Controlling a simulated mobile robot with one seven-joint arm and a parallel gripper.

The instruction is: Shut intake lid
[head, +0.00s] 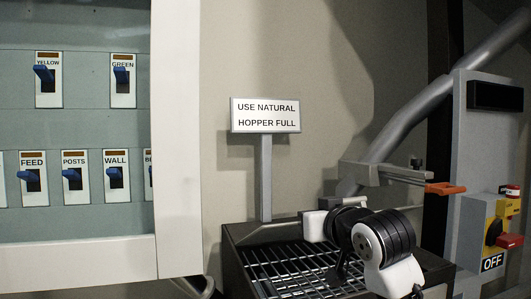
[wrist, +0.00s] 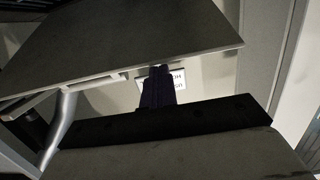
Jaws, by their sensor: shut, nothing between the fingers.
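My gripper (wrist: 158,78) shows as dark fingers held together in the middle of the wrist view, empty. In the head view its fingertips cannot be made out; my white and black arm stands at the lower right. A black box with a metal grate (head: 285,268) sits below the sign in the head view. A flat grey-brown panel (wrist: 130,38) fills the upper left of the wrist view, with its edge near the fingertips. I cannot tell for certain whether this panel is the intake lid, or whether the fingers touch it.
A sign (head: 265,115) reads "USE NATURAL HOPPER FULL"; part of it shows in the wrist view (wrist: 177,78). A switch cabinet (head: 180,150) stands left. A grey bar with an orange end (head: 445,188), a slanting pipe (head: 415,120) and an "OFF" switch box (head: 492,235) are right.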

